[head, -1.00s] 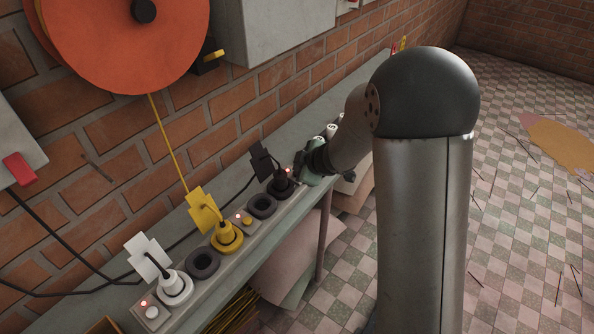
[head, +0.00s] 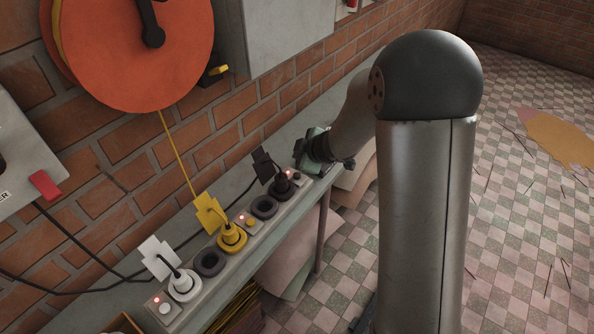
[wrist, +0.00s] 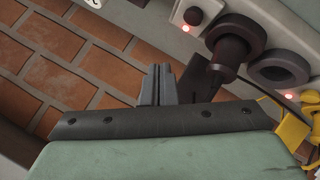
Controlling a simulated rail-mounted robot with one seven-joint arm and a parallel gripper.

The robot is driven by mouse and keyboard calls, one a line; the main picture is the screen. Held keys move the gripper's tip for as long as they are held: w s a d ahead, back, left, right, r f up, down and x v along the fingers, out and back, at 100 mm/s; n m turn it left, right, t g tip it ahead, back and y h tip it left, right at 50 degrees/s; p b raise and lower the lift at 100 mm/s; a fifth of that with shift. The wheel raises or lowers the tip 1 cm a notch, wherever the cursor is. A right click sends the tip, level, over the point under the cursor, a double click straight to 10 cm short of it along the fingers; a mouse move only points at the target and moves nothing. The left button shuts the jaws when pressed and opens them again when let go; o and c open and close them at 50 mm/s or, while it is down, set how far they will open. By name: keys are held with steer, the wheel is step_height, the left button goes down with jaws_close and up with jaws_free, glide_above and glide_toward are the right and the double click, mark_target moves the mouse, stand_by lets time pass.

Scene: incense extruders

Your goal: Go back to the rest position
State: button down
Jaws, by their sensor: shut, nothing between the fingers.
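My gripper (wrist: 157,72) shows in the wrist view with its two grey fingers together and nothing between them. Its green body fills the bottom of that view. In the head view my gripper's green and dark body shows beyond the far end of the power strip, above the bench and left of my arm; its fingertips cannot be made out there. The fingers look clear of the strip and plugs, though the gap is hard to judge.
A power strip (head: 205,285) on the narrow bench holds a black plug (head: 281,187), a yellow plug (head: 231,238) and a white plug (head: 182,287). An orange reel (head: 105,60) and grey box (head: 290,30) hang on the brick wall. The checkered floor at right is largely open.

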steer(key=s+d+r+m+h, duration=0.65)
steer(key=s+d+m, duration=0.2)
steer(key=d, duration=0.25)
steer(key=s+r+m+g+y, duration=0.1)
steer(key=s+m+g, duration=0.5)
steer(key=s, duration=1.7)
steer(key=shift+s+r+g, duration=0.35)
steer(key=shift+r+g, duration=0.05)
steer(key=shift+m, duration=0.25)
